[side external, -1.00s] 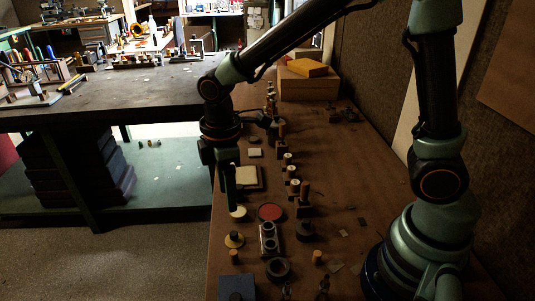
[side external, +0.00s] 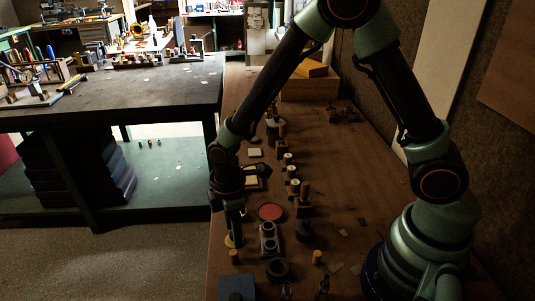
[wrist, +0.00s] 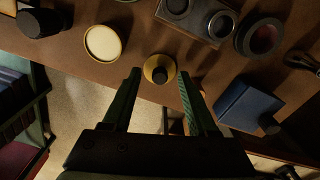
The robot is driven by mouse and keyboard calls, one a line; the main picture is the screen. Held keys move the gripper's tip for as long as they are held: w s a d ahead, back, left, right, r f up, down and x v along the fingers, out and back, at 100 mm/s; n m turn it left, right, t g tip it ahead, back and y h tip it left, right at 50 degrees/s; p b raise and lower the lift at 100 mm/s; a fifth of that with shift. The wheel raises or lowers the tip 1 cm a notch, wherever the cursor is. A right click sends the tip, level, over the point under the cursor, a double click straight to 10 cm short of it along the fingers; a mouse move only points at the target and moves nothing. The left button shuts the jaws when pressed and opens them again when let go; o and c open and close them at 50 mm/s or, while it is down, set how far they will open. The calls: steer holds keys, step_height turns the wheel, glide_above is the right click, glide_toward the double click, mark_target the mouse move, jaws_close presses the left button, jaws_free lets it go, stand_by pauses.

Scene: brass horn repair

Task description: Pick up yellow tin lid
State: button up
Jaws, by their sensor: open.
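I cannot tell the exact height of the fingertips above the bench.
A grey block with round openings (wrist: 205,25), a dark ring (wrist: 260,37) and a blue box (wrist: 248,104) stand close by. A red disc (side external: 271,212) lies farther back. The bench edge is near.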

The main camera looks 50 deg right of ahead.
steer(key=shift+f, duration=0.35)
steer(key=shift+c, duration=0.3)
jaws_close()
steer(key=shift+r, duration=0.1)
step_height(320, 180, up, 19)
steer(key=shift+w+d+f, duration=0.75)
steer(key=shift+d+f, duration=0.25)
steer(key=shift+f, duration=1.8)
steer(key=shift+w+d+f, duration=0.8)
steer(key=shift+d+f, duration=0.25)
steer(key=shift+f, duration=1.75)
steer(key=shift+w+d+f, duration=0.75)
steer(key=shift+d+f, duration=0.25)
steer(key=shift+f, duration=1.8)
